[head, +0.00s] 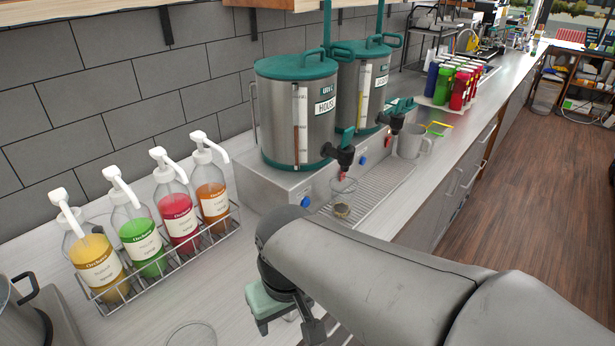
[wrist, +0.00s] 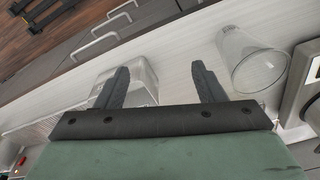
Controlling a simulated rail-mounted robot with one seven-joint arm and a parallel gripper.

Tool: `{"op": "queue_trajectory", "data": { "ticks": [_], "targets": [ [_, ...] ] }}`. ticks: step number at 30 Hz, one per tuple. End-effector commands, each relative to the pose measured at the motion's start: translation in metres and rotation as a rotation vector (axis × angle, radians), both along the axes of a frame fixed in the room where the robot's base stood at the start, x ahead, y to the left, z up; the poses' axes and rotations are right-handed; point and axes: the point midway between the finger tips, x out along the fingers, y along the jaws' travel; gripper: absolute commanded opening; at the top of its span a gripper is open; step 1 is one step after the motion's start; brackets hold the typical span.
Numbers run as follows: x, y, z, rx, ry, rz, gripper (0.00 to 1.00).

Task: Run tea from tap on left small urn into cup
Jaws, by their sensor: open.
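The left small urn (head: 290,110), steel with a teal lid and a HOUSE label, stands on a metal base. Its black tap (head: 340,154) with a teal handle faces the front. A clear cup (head: 343,190) stands on the drip tray below this tap, with brown liquid low in it. I cannot tell whether liquid is flowing. My gripper (wrist: 158,66) is open in the wrist view, with nothing held between its fingers. In the head view it is low in front of the base, apart from the tap and cup, its fingers partly hidden by my arm.
A rack of syrup pump bottles (head: 135,235) is at left. Another clear cup (wrist: 250,62) is on the counter right of my fingers. Coloured bottles (head: 450,85) stand farther back.

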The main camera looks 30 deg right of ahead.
Motion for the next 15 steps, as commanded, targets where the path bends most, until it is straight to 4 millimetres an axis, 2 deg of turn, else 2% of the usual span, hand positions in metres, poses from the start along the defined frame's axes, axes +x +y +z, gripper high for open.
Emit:
{"op": "queue_trajectory", "data": {
  "ticks": [1, 6, 8, 11, 14, 15],
  "targets": [
    [0.002, 0.000, -0.002, 0.011, 0.005, -0.013, 0.48],
    [0.022, -0.001, -0.012, 0.144, 0.051, -0.147, 0.01],
    [0.037, -0.003, -0.015, 0.237, 0.068, -0.227, 0.00],
    [0.072, -0.013, -0.017, 0.431, 0.074, -0.371, 0.00],
    [0.113, -0.036, -0.013, 0.642, 0.035, -0.500, 0.00],
    [0.130, -0.049, -0.010, 0.727, 0.007, -0.546, 0.00]
  ]
}}
